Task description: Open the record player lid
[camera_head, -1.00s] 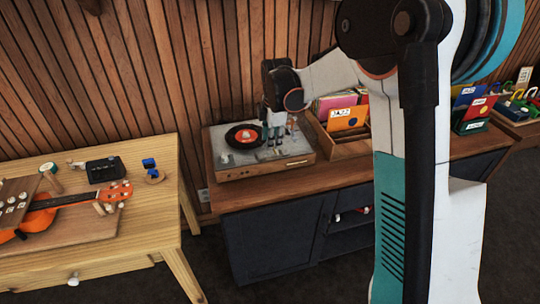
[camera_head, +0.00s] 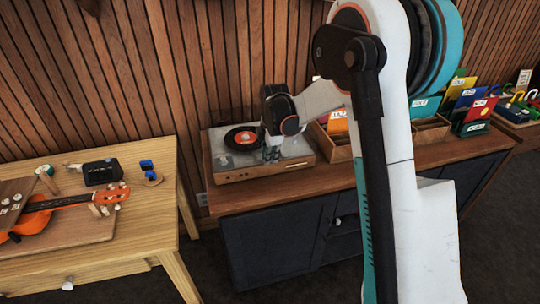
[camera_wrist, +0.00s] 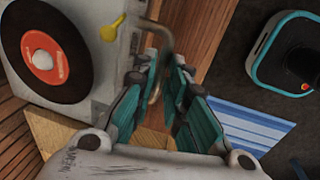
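The record player (camera_head: 235,176) has a wooden front and a grey top, and stands on the dark cabinet. A black record with a red label (camera_head: 242,137) shows on it, also in the wrist view (camera_wrist: 46,58). I cannot make out a clear lid. My gripper (camera_head: 271,156) is low at the player's front right part. In the wrist view its teal fingers (camera_wrist: 165,80) are apart, with a gap between them. A bent metal bar (camera_wrist: 154,92), possibly a handle, shows between or just beyond the fingers; contact cannot be told.
Record crates (camera_head: 335,140) stand close to the player's right. A wooden table (camera_head: 150,222) at the left holds an orange ukulele (camera_head: 35,220) and small items. The slatted wall (camera_head: 200,60) is close behind. Dark floor lies in front of the cabinet (camera_head: 270,243).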

